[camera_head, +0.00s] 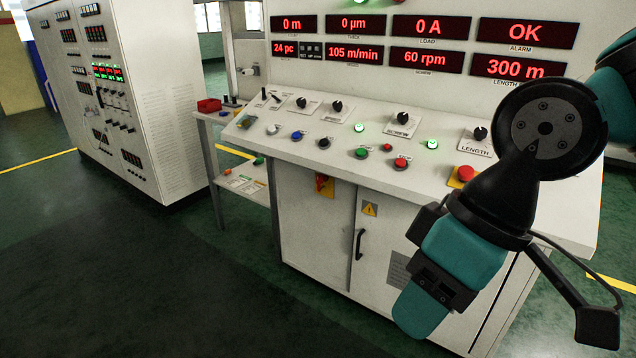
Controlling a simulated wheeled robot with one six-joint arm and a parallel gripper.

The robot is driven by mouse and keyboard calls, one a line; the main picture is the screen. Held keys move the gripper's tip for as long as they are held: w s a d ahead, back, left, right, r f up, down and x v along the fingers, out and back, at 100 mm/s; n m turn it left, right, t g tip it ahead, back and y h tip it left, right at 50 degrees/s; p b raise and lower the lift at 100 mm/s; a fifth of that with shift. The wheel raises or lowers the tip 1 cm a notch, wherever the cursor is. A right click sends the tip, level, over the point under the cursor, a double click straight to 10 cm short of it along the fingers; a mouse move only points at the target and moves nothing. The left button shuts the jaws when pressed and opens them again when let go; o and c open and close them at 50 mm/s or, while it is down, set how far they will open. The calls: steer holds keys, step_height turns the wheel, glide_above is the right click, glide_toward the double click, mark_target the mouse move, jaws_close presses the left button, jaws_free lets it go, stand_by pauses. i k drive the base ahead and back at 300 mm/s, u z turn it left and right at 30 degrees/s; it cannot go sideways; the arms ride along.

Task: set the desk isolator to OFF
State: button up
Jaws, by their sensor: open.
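The desk isolator (324,185) is a small red rotary handle on a yellow plate. It sits high on the front of the desk's left cabinet door, just under the overhanging control top. It is too small and dark to tell which way its handle points. My gripper (424,300), at the teal-and-black end of my arm, is open and hangs in front of the desk's right side. It is to the right of the isolator and lower in the picture, apart from it. Its fingertips are hard to make out. Nothing shows held in it.
The sloping control desk (300,153) carries knobs, lit buttons and a red emergency stop (464,174). A dark door handle (359,244) and a yellow warning label (370,209) are right of the isolator. A side table (209,118) stands at the left. Floor in front is clear.

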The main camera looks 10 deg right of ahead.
mark_target(321, 178)
steer(key=k, duration=0.55)
steer(key=u, duration=0.6)
steer(key=i, duration=0.55)
steer(key=u, duration=0.7)
steer(key=i, duration=1.7)
steer(key=z, duration=0.8)
steer(key=i, duration=0.4)
steer(key=z, duration=0.35)
